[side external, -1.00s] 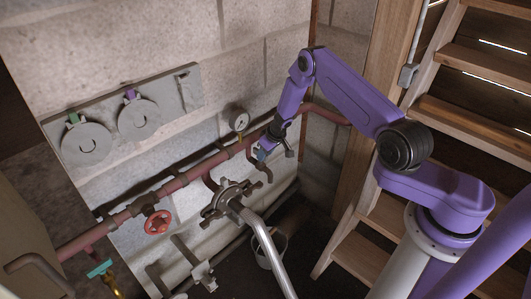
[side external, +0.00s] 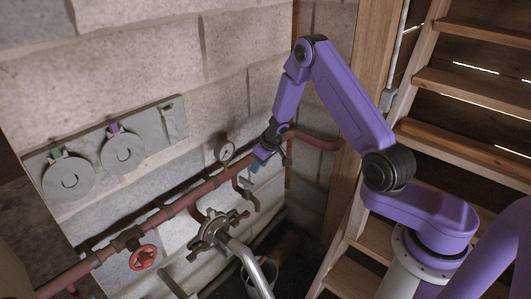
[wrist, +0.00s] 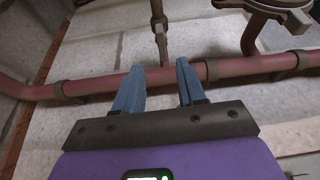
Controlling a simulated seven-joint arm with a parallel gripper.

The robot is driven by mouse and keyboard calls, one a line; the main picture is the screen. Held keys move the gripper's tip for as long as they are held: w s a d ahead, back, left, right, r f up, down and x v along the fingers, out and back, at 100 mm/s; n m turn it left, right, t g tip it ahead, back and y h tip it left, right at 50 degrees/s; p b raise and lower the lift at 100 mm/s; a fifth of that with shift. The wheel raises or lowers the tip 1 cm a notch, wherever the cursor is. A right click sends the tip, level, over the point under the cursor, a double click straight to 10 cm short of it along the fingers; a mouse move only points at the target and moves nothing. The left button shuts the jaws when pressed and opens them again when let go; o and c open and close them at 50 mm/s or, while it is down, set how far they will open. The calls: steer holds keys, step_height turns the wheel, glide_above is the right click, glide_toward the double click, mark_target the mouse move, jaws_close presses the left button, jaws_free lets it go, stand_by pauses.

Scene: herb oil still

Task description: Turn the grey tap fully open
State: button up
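The grey tap (side external: 247,192) appears to be the dull fitting on the short branch below the red pipe, just below and left of my gripper in the side view. In the wrist view it seems to be the narrow grey-brown fitting (wrist: 159,22) beyond the pipe, at top centre. Its handle is too small and dark to read its position. My gripper (side external: 255,166) is by the wall near the red pipe. The wrist view shows its two blue fingers (wrist: 157,82) spread, with nothing between them. The fingertips are apart from the tap.
The red pipe (wrist: 115,86) crosses beyond the fingers. A round flanged fitting (side external: 214,232) with a bent metal pipe stands left of the tap, and a gauge (side external: 226,152) sits above it. A red handwheel (side external: 143,257) is lower left. Wooden stairs (side external: 450,110) stand right.

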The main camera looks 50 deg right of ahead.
steer(key=v, duration=0.6)
steer(key=shift+r, duration=0.15)
steer(key=shift+s, duration=0.15)
stand_by(1.4)
